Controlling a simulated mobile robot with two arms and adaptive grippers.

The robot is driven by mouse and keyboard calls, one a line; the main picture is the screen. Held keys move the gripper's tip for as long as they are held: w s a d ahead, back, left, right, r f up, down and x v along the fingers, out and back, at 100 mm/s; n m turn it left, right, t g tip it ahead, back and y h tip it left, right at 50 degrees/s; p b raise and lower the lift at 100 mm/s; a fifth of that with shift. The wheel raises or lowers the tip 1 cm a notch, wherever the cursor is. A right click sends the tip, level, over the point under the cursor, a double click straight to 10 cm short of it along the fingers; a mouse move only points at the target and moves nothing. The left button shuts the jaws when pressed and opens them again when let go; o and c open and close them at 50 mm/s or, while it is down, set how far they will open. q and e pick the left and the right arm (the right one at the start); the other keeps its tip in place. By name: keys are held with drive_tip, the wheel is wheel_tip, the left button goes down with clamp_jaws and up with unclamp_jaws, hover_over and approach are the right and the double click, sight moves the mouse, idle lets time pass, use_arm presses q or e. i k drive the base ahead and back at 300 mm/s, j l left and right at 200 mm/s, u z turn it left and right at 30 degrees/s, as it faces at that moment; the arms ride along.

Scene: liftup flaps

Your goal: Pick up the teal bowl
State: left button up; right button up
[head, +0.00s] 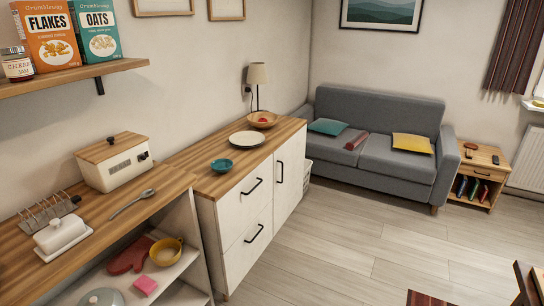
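The teal bowl (221,166) is small and stands upright on the wooden top of the white cabinet (204,183), near its front left part. A white plate (247,139) lies behind it and to the right, apart from it. The bowl is fully visible and nothing covers it. Neither of my grippers shows in the head view.
A wooden bowl with something red (262,119) and a lamp (258,76) stand further back. On the nearer counter are a bread box (114,165), a ladle (132,203), a toast rack (48,212) and a butter dish (61,234). The floor (340,245) right of the cabinets is clear.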

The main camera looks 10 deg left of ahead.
sight(222, 165)
drive_tip(key=i+l+u, duration=0.3)
drive_tip(key=i, duration=0.3)
drive_tip(key=i+l+u, duration=0.3)
drive_tip(key=i+l, duration=0.3)
